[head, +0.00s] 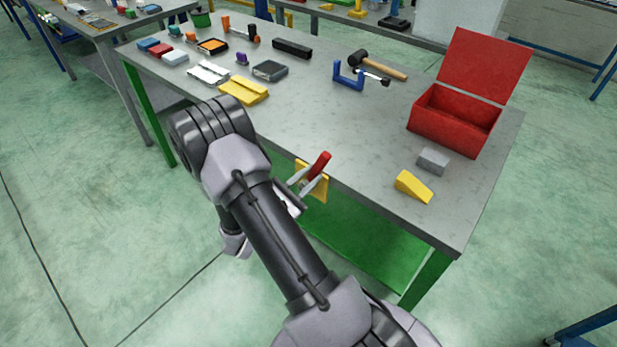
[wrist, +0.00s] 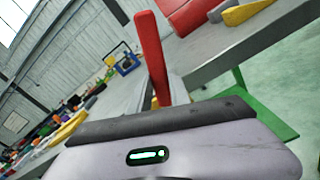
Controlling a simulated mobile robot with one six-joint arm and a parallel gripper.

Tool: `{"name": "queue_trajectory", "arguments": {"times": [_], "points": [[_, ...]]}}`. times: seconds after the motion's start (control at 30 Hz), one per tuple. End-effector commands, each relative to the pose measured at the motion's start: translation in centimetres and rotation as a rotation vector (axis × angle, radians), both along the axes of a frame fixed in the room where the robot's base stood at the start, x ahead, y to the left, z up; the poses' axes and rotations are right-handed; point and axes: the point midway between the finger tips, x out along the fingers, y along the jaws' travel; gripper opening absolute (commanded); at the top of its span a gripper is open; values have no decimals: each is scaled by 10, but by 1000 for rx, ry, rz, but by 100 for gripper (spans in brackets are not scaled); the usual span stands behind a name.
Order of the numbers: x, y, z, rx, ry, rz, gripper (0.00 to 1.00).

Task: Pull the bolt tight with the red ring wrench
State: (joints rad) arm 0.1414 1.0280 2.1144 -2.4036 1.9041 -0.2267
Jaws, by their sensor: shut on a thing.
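The red ring wrench (head: 320,164) stands tilted at the bench's front edge, in front of a yellow plate (head: 318,189). My gripper (head: 305,181) is shut on the wrench, with its light grey fingers at the lower part of the red handle. In the wrist view the wrench (wrist: 152,55) rises as a red bar above the dark edge of my gripper's body, which hides its lower end. The bolt and the wrench's ring cannot be made out in either view.
The grey workbench (head: 330,125) has green legs and a lower shelf. A red open box (head: 447,125), a grey block (head: 433,160) and a yellow wedge (head: 412,187) stand at right. A blue clamp (head: 348,78) and a hammer (head: 385,68) lie farther back. Bench top behind the wrench is clear.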

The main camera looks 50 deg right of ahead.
Motion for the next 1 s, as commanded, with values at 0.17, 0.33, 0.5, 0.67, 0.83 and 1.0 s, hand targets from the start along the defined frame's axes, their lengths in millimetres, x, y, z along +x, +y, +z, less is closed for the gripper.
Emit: {"name": "queue_trajectory", "arguments": {"times": [0.17, 0.33, 0.5, 0.67, 0.83, 1.0], "points": [[0, -3, 0, 0, -1, 0, 0], [0, -5, 0, -1, -1, 0, 0], [1, -8, 0, -1, -1, 0, 0], [1, -8, 0, -1, -1, 0, 0], [1, -8, 0, -1, -1, 0, 0], [1, -8, 0, 0, -1, 0, 2]]}}
